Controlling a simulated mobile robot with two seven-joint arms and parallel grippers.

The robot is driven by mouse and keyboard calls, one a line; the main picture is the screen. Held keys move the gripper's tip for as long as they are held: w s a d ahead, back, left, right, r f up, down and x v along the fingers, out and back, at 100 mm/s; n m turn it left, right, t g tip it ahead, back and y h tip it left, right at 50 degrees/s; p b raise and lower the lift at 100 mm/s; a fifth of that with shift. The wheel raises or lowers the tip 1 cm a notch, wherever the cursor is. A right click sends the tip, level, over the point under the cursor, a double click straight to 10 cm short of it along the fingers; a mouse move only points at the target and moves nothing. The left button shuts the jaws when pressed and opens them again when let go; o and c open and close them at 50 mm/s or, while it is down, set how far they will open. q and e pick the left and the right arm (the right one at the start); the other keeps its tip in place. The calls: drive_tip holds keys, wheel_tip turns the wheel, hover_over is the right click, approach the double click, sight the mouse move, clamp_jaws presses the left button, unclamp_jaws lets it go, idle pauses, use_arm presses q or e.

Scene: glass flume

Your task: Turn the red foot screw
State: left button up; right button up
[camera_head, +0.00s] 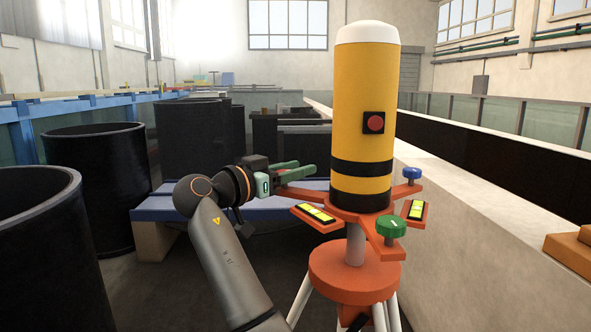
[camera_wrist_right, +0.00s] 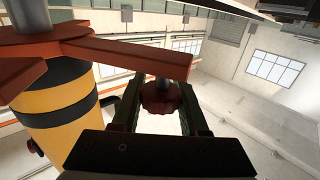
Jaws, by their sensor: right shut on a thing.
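The red foot screw (camera_wrist_right: 160,96) is a dark red lobed knob at the end of an orange tripod arm (camera_wrist_right: 125,55) in the right wrist view. My right gripper (camera_wrist_right: 160,108) has a green finger on each side of the knob and is shut on it. In the head view my right gripper (camera_head: 307,170) reaches to the left arm of the orange base (camera_head: 357,282), and its fingers hide the red screw there. The yellow cylinder (camera_head: 362,95) with a white cap stands upright on this base. My left gripper is not in view.
A green foot screw (camera_head: 390,226) and a blue one (camera_head: 411,173) sit on the other arms. Two yellow-green level vials (camera_head: 315,213) (camera_head: 416,209) lie between the arms. Black tubs (camera_head: 100,165) stand left; a pale wall (camera_head: 470,220) runs close on the right.

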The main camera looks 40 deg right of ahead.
clamp_jaws()
use_arm(q)
drive_tip(key=shift+f, duration=0.15)
use_arm(e)
drive_tip(key=shift+f, duration=0.1)
use_arm(q)
drive_tip(key=shift+d+f+b, duration=0.4)
drive_tip(key=shift+d+b, duration=0.1)
drive_tip(key=shift+b, duration=0.3)
use_arm(e)
drive_tip(key=shift+w+a+n+t+y, duration=0.15)
drive_tip(key=shift+w+n+t+y, duration=0.15)
drive_tip(key=shift+n+t+y, duration=1)
drive_tip(key=shift+w+a+n+t+y, duration=0.25)
drive_tip(key=shift+n+t+y, duration=0.45)
drive_tip(key=shift+n+t, duration=1.05)
drive_tip(key=shift+w+a+n+t+y, duration=0.1)
drive_tip(key=shift+w+n+t+y, duration=0.2)
drive_tip(key=shift+n+t+y, duration=1.3)
drive_tip(key=shift+m+t+h, duration=0.55)
drive_tip(key=shift+m+h, duration=0.05)
drive_tip(key=shift+m, duration=0.05)
